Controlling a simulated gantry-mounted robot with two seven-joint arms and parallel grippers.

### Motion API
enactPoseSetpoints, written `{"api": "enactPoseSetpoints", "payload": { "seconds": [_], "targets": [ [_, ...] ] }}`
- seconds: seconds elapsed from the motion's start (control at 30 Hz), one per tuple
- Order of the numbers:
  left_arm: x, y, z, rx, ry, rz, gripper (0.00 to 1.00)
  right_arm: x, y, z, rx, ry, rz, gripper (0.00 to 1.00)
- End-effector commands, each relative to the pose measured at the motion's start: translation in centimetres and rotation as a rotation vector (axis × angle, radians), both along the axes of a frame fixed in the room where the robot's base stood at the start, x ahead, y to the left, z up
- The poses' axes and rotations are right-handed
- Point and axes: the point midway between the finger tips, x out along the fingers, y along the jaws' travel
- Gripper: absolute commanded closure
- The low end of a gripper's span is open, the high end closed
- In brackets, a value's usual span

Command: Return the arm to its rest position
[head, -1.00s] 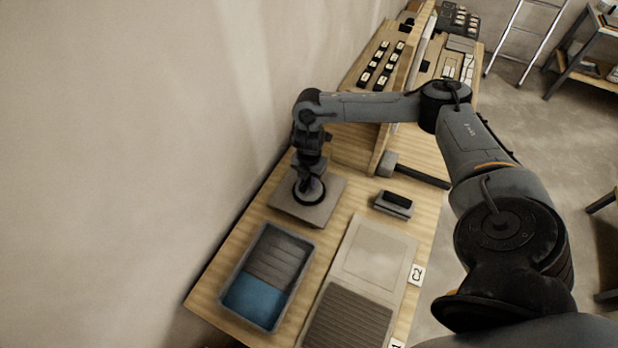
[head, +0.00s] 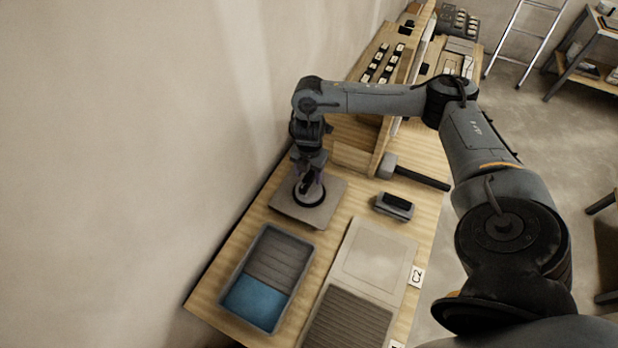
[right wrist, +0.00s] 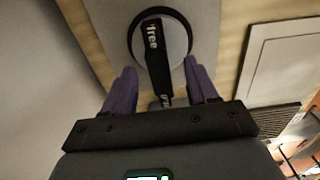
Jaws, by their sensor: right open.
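My right gripper (head: 309,180) is over the grey square pad (head: 332,207) near the wall side of the bench. A black round suction lifter (head: 309,195) stands on that pad below the gripper. In the right wrist view my right gripper (right wrist: 160,85) has its two purple fingers apart, one on each side of the lifter's black handle (right wrist: 152,55), which reads "free". Gaps show between the fingers and the handle, so it is not gripped. My left gripper is out of view.
A grey tray (head: 236,271) with a blue part lies in front of the pad. A tile board (head: 409,250) is to its right. A small dark block (head: 394,205), a mallet (head: 415,176) and an upright wooden divider (head: 396,128) are near my arm.

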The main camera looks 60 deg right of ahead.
Motion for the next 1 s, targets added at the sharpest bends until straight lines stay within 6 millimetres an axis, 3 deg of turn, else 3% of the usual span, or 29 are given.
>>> {"api": "enactPoseSetpoints", "payload": {
  "seconds": [0.1, 0.3, 0.5, 0.63, 0.77, 0.87, 1.0],
  "targets": [
    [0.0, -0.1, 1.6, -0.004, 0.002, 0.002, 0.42, 0.1, 0.0, 3.0, -0.002, -0.005, 0.0, 0.42],
    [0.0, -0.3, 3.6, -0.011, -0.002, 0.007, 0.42, 0.1, 0.0, 5.6, -0.002, -0.003, 0.0, 0.42],
    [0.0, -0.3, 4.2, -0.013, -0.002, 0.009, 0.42, 0.1, 0.1, 6.6, 0.0, -0.003, 0.003, 0.42],
    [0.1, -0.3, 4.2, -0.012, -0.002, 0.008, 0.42, 0.6, 1.6, 5.8, 0.005, -0.022, 0.035, 0.42],
    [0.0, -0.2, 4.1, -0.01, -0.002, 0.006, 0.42, 2.2, 5.8, 3.9, 0.028, -0.087, 0.11, 0.42],
    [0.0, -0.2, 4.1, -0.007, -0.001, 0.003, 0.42, 3.4, 11.3, 2.0, 0.069, -0.171, 0.181, 0.42],
    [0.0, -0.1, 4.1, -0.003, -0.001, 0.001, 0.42, 4.4, 21.4, 0.1, 0.176, -0.327, 0.231, 0.42]
  ]
}}
